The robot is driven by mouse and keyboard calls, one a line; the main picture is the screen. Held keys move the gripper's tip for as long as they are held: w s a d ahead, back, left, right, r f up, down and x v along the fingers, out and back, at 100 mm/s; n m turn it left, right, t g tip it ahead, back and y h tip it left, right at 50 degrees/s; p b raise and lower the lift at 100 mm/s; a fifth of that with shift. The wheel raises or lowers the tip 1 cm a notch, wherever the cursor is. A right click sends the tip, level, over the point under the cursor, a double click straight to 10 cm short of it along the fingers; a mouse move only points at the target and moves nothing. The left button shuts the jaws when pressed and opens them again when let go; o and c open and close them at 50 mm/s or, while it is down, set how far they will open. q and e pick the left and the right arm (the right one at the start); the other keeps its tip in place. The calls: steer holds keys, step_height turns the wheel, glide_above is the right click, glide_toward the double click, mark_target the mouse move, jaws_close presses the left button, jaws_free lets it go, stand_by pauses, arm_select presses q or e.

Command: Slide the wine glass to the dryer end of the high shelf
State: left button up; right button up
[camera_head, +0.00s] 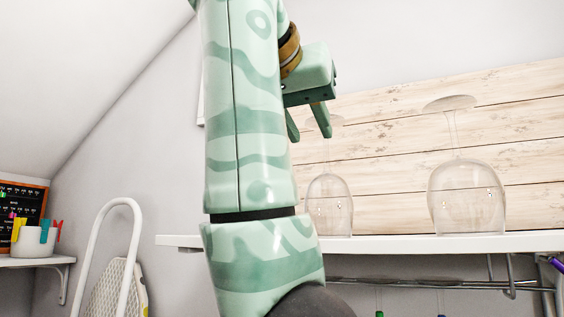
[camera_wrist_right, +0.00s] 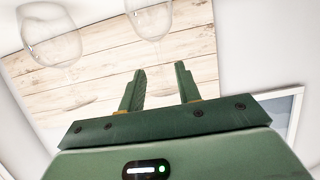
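Two clear wine glasses stand upside down on the white high shelf (camera_head: 400,244) in the head view. The left glass (camera_head: 329,206) is beside my right arm, and the right glass (camera_head: 467,197) stands farther right. Both glasses also show at the top of the wrist view, one at the left (camera_wrist_right: 52,42) and one near the middle (camera_wrist_right: 151,18). My right gripper (camera_head: 308,125) is open, its fingers apart and pointing down near the left glass's foot; one finger overlaps the foot in the picture. My left gripper is out of view.
A wooden plank panel (camera_head: 385,130) backs the shelf. A metal rail (camera_head: 430,284) runs below it. A white cup of markers (camera_head: 34,241) stands on a small shelf at the left, near a folded ironing board (camera_head: 115,285). The sloped ceiling closes in at upper left.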

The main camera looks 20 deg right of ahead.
mark_target(329, 172)
steer(key=shift+r+p+x, duration=0.2)
steer(key=shift+p+x, duration=1.45)
steer(key=shift+p, duration=3.15)
steer(key=w+d+f+b, duration=0.2)
steer(key=d, duration=0.1)
steer(key=shift+f, duration=0.2)
steer(key=b+x, duration=0.1)
steer(key=x, duration=0.3)
steer(key=shift+w+d, duration=0.15)
steer(key=shift+w, duration=0.05)
jaws_close()
